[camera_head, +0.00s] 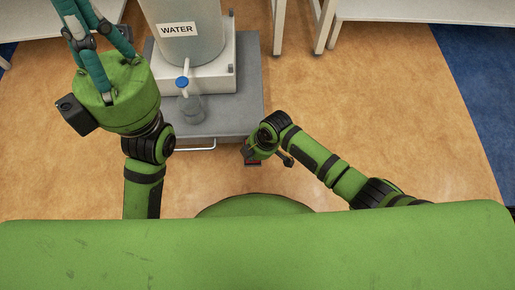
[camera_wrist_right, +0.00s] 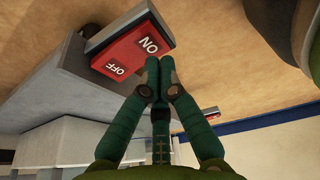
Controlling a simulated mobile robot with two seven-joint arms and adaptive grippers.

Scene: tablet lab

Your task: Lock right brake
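The grey cart (camera_head: 248,100) stands ahead on the floor. In the right wrist view a red brake pedal (camera_wrist_right: 130,57), marked ON and OFF, sticks out from its dark grey mount at the cart's underside. My right gripper (camera_wrist_right: 159,64) is shut, its teal fingertips together just beside the ON end; I cannot tell whether they touch it. In the head view my right wrist (camera_head: 262,140) is low at the cart's front right corner, with a bit of red (camera_head: 252,163) below it. My left gripper (camera_head: 88,25) is raised at upper left; its fingertips are cut off.
The cart carries a white base with a WATER tank (camera_head: 185,30) and a clear flask (camera_head: 188,108) under its blue-handled tap (camera_head: 182,82). A metal handle (camera_head: 195,148) is on the cart's front. Another small red piece (camera_wrist_right: 211,111) shows farther off. Floor right of the cart is clear.

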